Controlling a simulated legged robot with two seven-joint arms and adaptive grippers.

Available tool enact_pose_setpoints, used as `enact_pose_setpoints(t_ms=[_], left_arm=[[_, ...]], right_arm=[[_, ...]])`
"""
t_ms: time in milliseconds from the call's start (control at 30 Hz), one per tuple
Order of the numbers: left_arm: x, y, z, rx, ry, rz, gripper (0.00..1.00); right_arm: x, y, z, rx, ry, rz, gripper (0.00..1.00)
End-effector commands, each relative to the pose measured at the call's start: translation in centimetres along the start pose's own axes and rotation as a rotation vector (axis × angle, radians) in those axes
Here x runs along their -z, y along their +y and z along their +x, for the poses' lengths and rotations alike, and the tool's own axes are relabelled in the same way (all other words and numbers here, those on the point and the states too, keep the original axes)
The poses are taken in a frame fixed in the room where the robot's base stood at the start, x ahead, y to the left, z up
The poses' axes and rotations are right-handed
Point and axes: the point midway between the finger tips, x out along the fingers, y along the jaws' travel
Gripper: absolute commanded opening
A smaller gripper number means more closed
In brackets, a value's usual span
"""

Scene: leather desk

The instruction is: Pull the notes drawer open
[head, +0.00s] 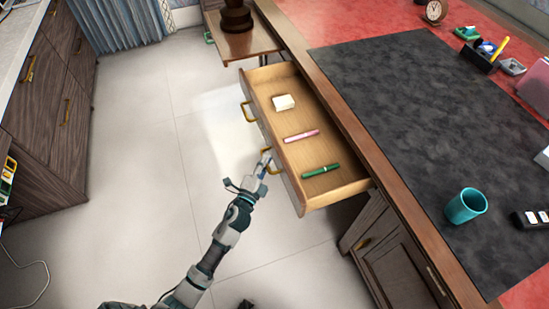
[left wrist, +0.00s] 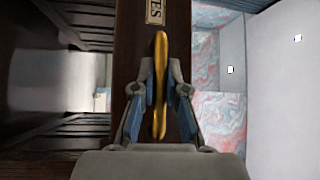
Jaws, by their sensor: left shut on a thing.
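The notes drawer (head: 318,147) stands pulled well out from the desk in the head view. Inside lie a cream notepad (head: 284,103), a pink pen (head: 301,136) and a green pen (head: 321,171). Its front has two brass handles, a free one (head: 249,112) and a nearer one (head: 273,171) at my left gripper (head: 264,166). In the left wrist view my left gripper (left wrist: 160,97) is shut on the upright-looking brass handle (left wrist: 160,60), fingers on both sides. A partly visible label (left wrist: 154,12) sits above it. My right gripper is not in view.
The desk (head: 400,110) carries a teal cup (head: 466,206), a clock (head: 435,11) and a pen holder (head: 480,56). A wooden pull-out shelf (head: 245,45) with a dark object juts out beyond the drawer. Dark cabinets (head: 55,100) stand left; the floor between is clear.

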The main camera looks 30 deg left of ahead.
Motion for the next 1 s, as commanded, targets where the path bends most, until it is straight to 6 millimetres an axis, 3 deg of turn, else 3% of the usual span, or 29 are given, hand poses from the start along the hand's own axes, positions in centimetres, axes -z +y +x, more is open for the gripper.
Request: enact_pose_setpoints(t_ms=[200, 633, 667, 700, 767, 1000], left_arm=[[-0.8, 0.4, -1.4, -0.011, 0.009, -0.005, 0.0], [-1.1, 0.6, -1.6, -0.015, 0.007, -0.006, 0.0], [-1.1, 0.6, -1.6, -0.015, 0.007, -0.006, 0.17], [-1.1, 0.6, -1.6, -0.015, 0.007, -0.006, 0.27], [-1.1, 0.5, -1.5, -0.013, 0.006, -0.006, 0.38], [-1.3, 0.1, -1.5, -0.006, 0.005, -0.005, 0.38]], right_arm=[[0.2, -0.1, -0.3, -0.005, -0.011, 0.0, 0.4], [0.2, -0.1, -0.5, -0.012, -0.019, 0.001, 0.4], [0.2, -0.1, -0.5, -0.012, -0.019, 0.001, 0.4], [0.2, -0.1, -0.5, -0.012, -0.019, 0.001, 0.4], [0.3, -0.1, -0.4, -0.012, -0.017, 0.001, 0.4], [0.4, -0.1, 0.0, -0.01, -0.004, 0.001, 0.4]])
